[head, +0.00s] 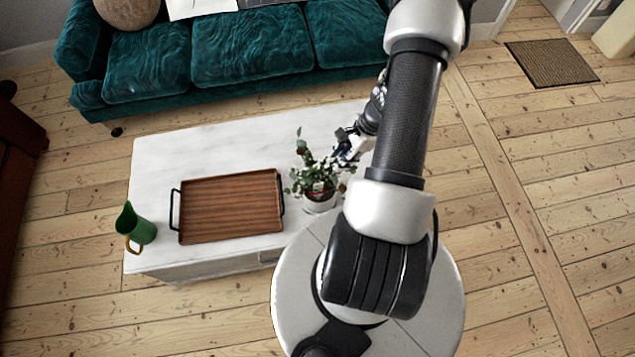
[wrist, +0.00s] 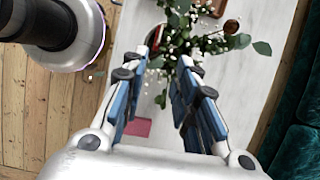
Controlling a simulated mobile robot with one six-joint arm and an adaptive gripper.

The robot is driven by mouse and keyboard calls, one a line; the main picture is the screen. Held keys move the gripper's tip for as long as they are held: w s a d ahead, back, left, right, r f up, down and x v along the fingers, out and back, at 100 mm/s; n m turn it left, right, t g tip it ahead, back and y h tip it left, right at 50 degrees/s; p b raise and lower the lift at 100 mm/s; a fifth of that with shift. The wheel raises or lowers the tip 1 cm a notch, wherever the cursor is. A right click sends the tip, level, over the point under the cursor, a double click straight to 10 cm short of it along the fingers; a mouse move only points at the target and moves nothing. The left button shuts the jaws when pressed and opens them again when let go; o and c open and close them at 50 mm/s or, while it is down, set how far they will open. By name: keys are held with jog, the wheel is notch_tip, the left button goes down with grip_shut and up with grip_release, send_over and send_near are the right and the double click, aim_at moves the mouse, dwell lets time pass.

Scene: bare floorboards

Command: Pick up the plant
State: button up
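The plant (head: 318,174) has green leaves and small white blossoms, in a white pot (head: 320,203) on the white table, right of the tray. In the wrist view its leaves (wrist: 190,40) spread just beyond and between my fingertips. My gripper (head: 350,142) is at the plant's upper right, partly hidden behind my arm in the head view. In the wrist view my gripper (wrist: 170,58) has its two blue-padded fingers apart, with a gap between them. I cannot tell whether a finger touches a leaf. The pot is mostly hidden in the wrist view.
A wooden tray (head: 230,208) with black handles and a green jug (head: 135,228) stand on the white table (head: 160,160). A teal sofa (head: 250,45) is behind it. A flat pink-red square (wrist: 130,127) shows below the fingers. A doormat (head: 552,63) lies far right on open floorboards.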

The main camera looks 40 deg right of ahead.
aim_at(319, 187)
jog(key=b+x, duration=0.3)
jog(key=x, duration=0.6)
jog(key=b+x, duration=0.3)
jog(key=x, duration=0.5)
jog(key=shift+s+d+f, duration=0.1)
jog(key=shift+f, duration=0.35)
jog(key=shift+c, duration=0.4)
grip_shut()
